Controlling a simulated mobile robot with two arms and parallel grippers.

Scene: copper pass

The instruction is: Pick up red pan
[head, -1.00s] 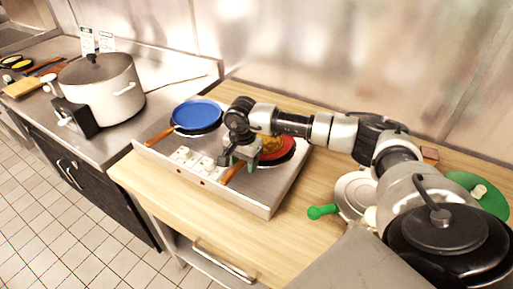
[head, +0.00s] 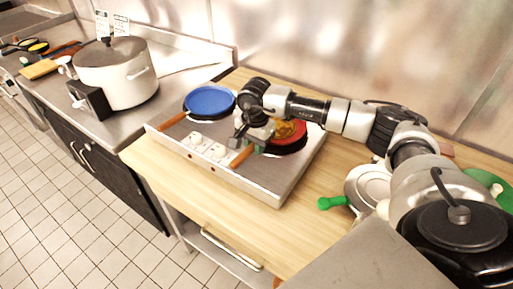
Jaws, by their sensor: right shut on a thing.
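The red pan (head: 297,141) sits at the right side of the cooktop, with yellow-orange food in it. Its brown handle (head: 241,158) points toward the front left. My right gripper (head: 246,140) is at the pan, shut on the inner part of the handle near the rim. The gripper and wrist hide part of the pan and the handle's root. The pan looks level and resting on the cooktop; I cannot tell any gap below it. My left gripper is not in view.
A blue pan (head: 209,101) sits left on the cooktop (head: 271,190), close to my wrist. A large white pot (head: 118,75) stands on the left counter. A white lidded item (head: 369,188) and a green-handled tool (head: 331,203) lie at right. The wooden counter front is clear.

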